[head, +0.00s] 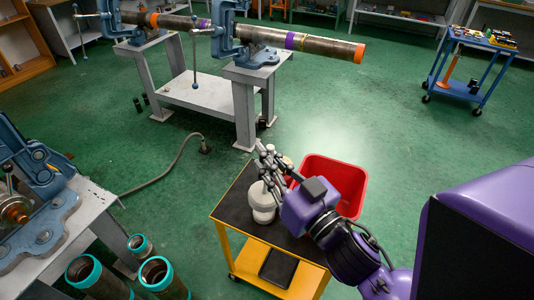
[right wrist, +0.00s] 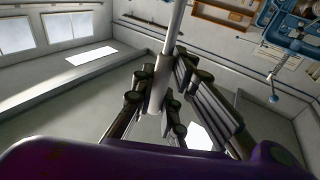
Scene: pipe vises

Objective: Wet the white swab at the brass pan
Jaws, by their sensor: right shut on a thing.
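My right gripper (head: 270,160) is above the far side of a yellow cart's black top. In the right wrist view its fingers (right wrist: 165,98) are closed around a pale rod (right wrist: 172,35), which sticks out beyond the fingertips. I take the rod to be part of the white swab; I cannot make out a swab head. A white rounded object (head: 263,203) stands on the cart just below the gripper; I cannot tell what it is. I cannot pick out the brass pan; the gripper and forearm cover part of the cart. My left gripper is not in view.
The yellow cart (head: 240,262) has a red bin (head: 345,178) at its far right. A pipe (head: 318,45) in blue vises lies on a grey bench behind. Teal-rimmed pipes (head: 160,272) stand at lower left. A blue cart (head: 470,62) is far right. Green floor between is mostly clear.

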